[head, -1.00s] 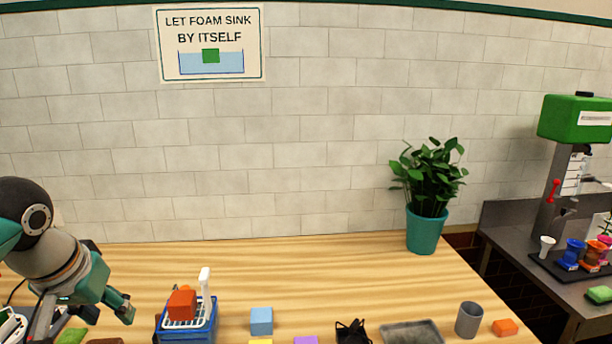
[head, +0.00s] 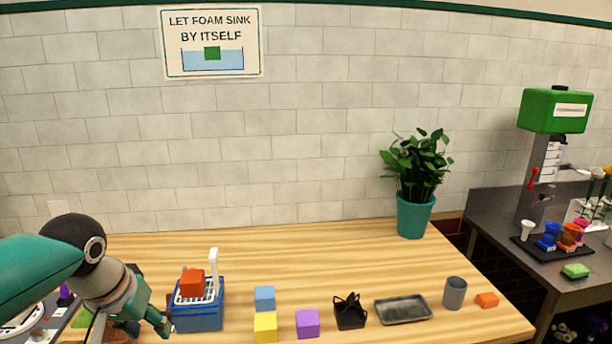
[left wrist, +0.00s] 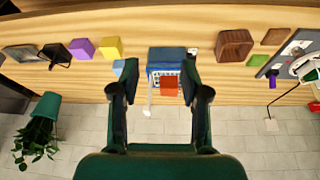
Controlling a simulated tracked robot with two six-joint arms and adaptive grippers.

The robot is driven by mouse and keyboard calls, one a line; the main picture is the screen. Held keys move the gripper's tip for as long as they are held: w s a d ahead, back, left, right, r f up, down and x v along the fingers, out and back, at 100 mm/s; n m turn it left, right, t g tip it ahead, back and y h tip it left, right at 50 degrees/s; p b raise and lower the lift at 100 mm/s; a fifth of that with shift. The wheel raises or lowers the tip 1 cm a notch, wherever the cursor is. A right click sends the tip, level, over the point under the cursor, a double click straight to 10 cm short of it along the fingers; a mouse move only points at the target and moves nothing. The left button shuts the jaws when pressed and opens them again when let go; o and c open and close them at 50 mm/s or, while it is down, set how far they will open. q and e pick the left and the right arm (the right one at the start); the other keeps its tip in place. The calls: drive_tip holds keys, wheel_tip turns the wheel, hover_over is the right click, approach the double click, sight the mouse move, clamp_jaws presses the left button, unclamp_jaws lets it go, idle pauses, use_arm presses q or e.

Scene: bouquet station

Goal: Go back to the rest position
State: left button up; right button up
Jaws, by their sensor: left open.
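My left gripper (head: 160,322) is open and empty at the lower left of the head view, just left of a blue tub (head: 198,318). In the left wrist view its two dark fingers (left wrist: 161,68) stand wide apart, with the blue tub (left wrist: 166,55) seen between and beyond them. A red-orange foam block (head: 192,283) sits on the white basket (head: 210,290) at the top of the tub; the block also shows in the left wrist view (left wrist: 169,88). The basket's white handle (head: 213,262) stands upright. My right gripper is not in view.
Blue (head: 265,298), yellow (head: 265,326) and purple (head: 307,323) blocks stand right of the tub. Farther right are a black item (head: 350,312), grey tray (head: 403,309), grey cup (head: 455,293) and orange block (head: 487,300). A potted plant (head: 415,215) stands behind. The table's back middle is clear.

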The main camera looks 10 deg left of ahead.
use_arm(q)
drive_tip(key=w+d+f+m+g+h, duration=0.1)
drive_tip(key=w+d+f+h, duration=0.1)
drive_tip(key=d+f, duration=0.75)
drive_tip(key=w+d+f+m+g+h, duration=0.15)
drive_tip(key=d+f, duration=0.25)
drive_tip(key=f, duration=1.1)
drive_tip(key=s+d+f, duration=0.5)
drive_tip(key=s+f, duration=0.2)
drive_tip(key=f, duration=0.2)
drive_tip(key=s+d+f+n+h, duration=0.1)
drive_tip(key=s+d+f, duration=0.4)
drive_tip(key=s+f, duration=0.3)
wheel_tip(320, 180, down, 2)
drive_tip(key=shift+d+g, duration=0.15)
drive_tip(key=shift+g, duration=0.3)
